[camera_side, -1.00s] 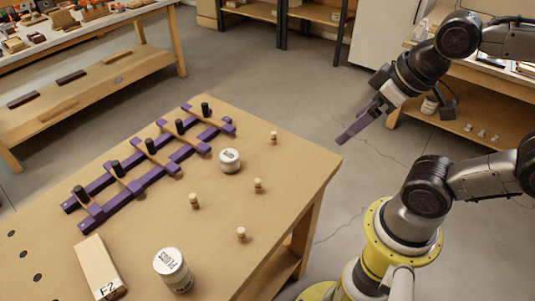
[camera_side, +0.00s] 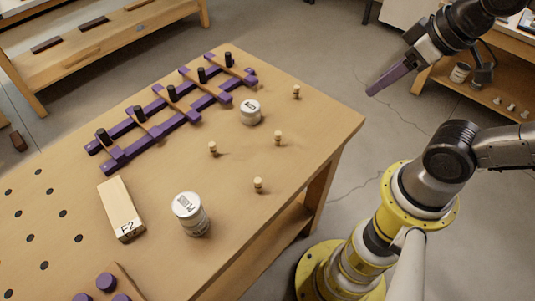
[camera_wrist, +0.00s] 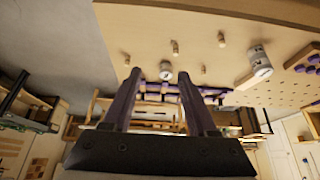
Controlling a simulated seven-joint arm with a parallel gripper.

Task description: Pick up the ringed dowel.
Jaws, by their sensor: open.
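In the side view one is at the far right (camera_side: 296,92), one in the middle (camera_side: 278,139), one to the left (camera_side: 213,149) and one nearest (camera_side: 258,185). They also show in the wrist view, including one dowel at the top (camera_wrist: 221,40). They are too small to tell which one carries a ring. My gripper (camera_side: 374,91) is open and empty, off the bench's right edge and apart from every dowel. Its two purple fingers spread in the wrist view (camera_wrist: 160,76).
A purple rack (camera_side: 164,128) with black pegs stands at the back left. A small white-lidded jar (camera_side: 250,112) and a larger jar (camera_side: 190,212) stand near the dowels. A labelled wooden block (camera_side: 121,207) lies at the left. Bench surface around the dowels is clear.

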